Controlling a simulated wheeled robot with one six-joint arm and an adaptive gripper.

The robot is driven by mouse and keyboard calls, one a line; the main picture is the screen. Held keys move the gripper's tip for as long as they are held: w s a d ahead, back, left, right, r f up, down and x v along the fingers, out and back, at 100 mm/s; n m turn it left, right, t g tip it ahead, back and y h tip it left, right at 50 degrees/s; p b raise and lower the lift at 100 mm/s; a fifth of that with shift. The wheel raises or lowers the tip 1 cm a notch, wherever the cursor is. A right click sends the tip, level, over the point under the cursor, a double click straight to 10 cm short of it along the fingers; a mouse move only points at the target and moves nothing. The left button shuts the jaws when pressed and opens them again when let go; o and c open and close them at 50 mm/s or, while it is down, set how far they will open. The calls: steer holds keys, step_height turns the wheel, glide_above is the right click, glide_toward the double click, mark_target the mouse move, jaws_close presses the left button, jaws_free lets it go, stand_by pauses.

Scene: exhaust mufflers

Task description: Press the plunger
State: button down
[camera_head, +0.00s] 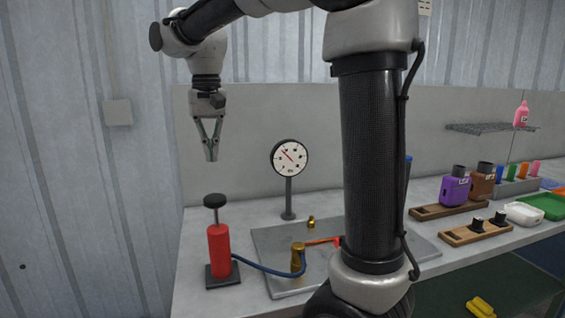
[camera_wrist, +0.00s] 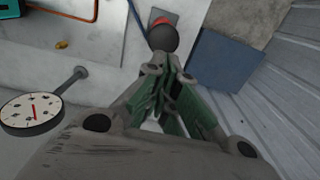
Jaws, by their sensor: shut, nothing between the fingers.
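The plunger is a red upright pump (camera_head: 219,250) on a dark square base at the left end of the bench. Its black knob (camera_head: 215,201) stands raised above the red body on a short rod. In the wrist view the knob (camera_wrist: 163,38) shows just beyond my fingertips and hides most of the red body. My gripper (camera_head: 212,157) is shut and empty, pointing down above the knob with a clear gap between them. In the wrist view its fingers (camera_wrist: 160,72) come together at the tips.
A round gauge (camera_head: 289,157) on a post stands right of the pump. A blue hose (camera_head: 268,268) runs from the pump to a brass fitting (camera_head: 297,257) on a grey plate (camera_head: 275,241). Wooden blocks with parts (camera_head: 475,233) are farther right. A corrugated wall (camera_head: 90,150) is at left.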

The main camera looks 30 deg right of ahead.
step_height(320, 180, up, 6)
glide_above(215, 194)
steer(key=shift+w+f, duration=0.1)
steer(key=shift+f, duration=0.15)
step_height(215, 194, down, 14)
stand_by(0.6)
steer(key=shift+f, duration=2.85)
